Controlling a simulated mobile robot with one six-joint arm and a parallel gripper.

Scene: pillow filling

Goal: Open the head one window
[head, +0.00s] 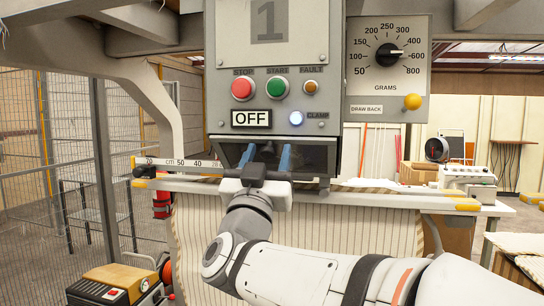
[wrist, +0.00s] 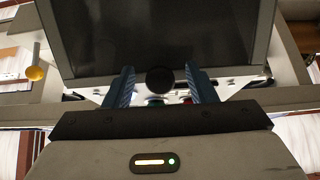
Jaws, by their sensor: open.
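The head one window (head: 312,157) is a dark pane in a grey frame, under the panel marked 1. It looks closed. In the wrist view the dark pane (wrist: 158,35) fills the upper middle. A round black knob (wrist: 160,80) shows near the pane's lower edge there. My gripper (head: 266,154) is in front of the window, with its two blue fingers upright and apart. In the wrist view my gripper (wrist: 160,74) has one finger on each side of the knob, with gaps showing. Nothing is gripped. My gripper hides part of the window in the head view.
Above the window are a red stop button (head: 242,88), a green start button (head: 277,87), an OFF display (head: 251,119) and a lit clamp lamp (head: 296,118). A grams dial (head: 389,54) and yellow draw-back knob (head: 412,101) are right. A ruled bar (head: 170,162) runs below left.

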